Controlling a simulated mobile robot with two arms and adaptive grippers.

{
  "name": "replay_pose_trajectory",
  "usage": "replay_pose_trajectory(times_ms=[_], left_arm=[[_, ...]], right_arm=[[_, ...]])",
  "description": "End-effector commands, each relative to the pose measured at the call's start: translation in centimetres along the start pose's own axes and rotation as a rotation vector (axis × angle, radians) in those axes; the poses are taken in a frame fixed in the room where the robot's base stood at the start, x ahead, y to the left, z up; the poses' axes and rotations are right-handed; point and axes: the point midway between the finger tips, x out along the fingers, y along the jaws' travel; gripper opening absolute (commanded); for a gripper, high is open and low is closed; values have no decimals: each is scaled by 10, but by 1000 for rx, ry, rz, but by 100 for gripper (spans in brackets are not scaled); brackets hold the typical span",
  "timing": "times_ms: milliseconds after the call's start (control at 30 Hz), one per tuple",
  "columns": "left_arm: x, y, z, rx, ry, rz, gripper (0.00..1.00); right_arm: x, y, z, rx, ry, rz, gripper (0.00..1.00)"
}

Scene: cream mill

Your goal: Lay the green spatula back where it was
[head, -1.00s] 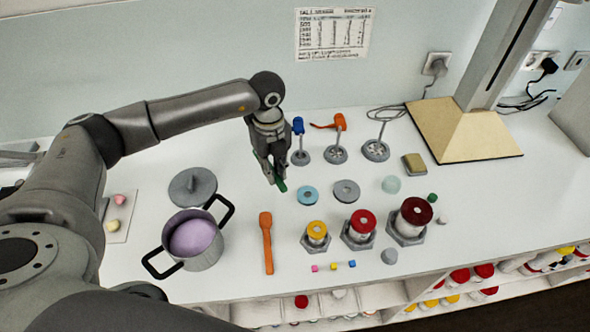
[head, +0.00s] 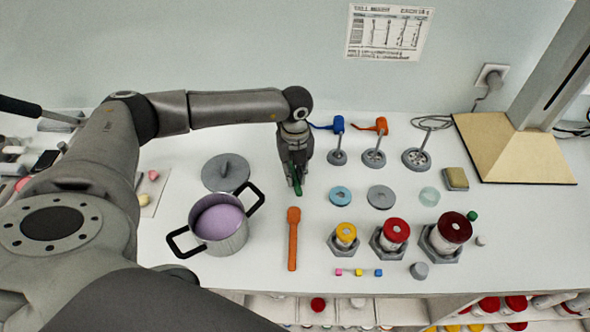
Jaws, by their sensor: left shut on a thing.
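My left gripper (head: 296,188) points down above the counter, between the grey lid and the blue ring. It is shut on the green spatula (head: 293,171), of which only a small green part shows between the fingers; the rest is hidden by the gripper. An orange spatula (head: 292,240) lies on the counter just in front of the gripper, apart from it. I cannot tell whether the green spatula touches the counter. My right gripper is not in view.
A pot (head: 222,226) with purple contents stands left, with a grey lid (head: 226,172) behind it. Right are a blue ring (head: 340,196), a grey ring (head: 380,197) and jars with a yellow lid (head: 345,233), a red lid (head: 396,230) and a dark red lid (head: 454,228). Tools with round grey heads stand behind.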

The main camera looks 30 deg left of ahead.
Motion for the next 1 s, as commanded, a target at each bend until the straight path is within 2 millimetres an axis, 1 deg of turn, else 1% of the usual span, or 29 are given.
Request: replay_pose_trajectory(times_ms=[367, 667, 1000], left_arm=[[2, 0, 0, 0, 0, -1, 0], [9, -1, 0, 0, 0, -1, 0], [9, -1, 0, 0, 0, -1, 0]], right_arm=[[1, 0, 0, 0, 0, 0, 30], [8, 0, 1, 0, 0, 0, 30], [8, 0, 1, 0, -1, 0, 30]])
